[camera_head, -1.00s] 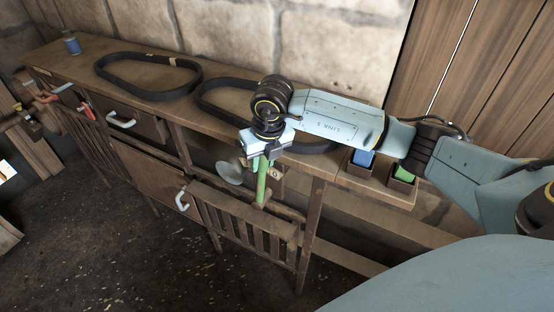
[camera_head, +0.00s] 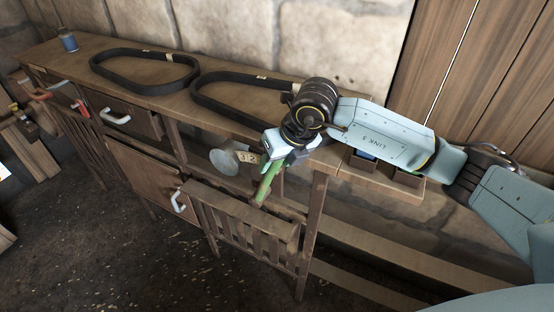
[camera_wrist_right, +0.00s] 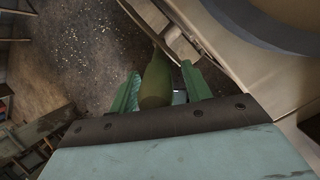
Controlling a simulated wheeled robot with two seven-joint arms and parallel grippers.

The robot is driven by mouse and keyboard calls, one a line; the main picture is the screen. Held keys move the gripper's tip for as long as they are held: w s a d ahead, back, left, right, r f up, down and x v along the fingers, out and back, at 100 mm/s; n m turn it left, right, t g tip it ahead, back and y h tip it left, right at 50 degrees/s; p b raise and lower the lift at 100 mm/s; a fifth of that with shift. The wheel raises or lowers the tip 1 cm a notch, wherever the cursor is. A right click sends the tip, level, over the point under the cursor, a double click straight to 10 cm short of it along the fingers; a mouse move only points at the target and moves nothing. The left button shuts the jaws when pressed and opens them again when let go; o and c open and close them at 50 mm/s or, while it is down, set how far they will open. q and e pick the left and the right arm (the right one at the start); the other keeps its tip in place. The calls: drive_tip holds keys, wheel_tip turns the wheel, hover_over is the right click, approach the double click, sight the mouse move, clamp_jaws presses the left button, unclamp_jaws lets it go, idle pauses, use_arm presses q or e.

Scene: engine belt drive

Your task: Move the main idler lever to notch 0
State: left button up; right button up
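The main idler lever (camera_head: 266,188) has a green handle and stands at the front of the bench, its upper end leaning to the right. A plate (camera_head: 247,157) with the marks 3 and 2 shows left of the handle's top; other marks are hidden by my gripper. My right gripper (camera_head: 272,164) is at the handle's upper end. In the right wrist view the handle (camera_wrist_right: 156,82) lies between the two green fingers (camera_wrist_right: 158,88), which stand apart; a gap shows on its right side, and contact on the left is unclear. My left gripper is not in view.
Two black belts (camera_head: 145,87) (camera_head: 196,93) lie on the bench top (camera_head: 75,52). A blue spool (camera_head: 68,41) stands at the far left. A round grey disc (camera_head: 223,161) is left of the lever. Small bins (camera_head: 409,179) sit right, beneath my arm.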

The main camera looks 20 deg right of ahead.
drive_tip(key=v, duration=1.3)
drive_tip(key=shift+r+b, duration=0.15)
drive_tip(key=shift+b, duration=0.3)
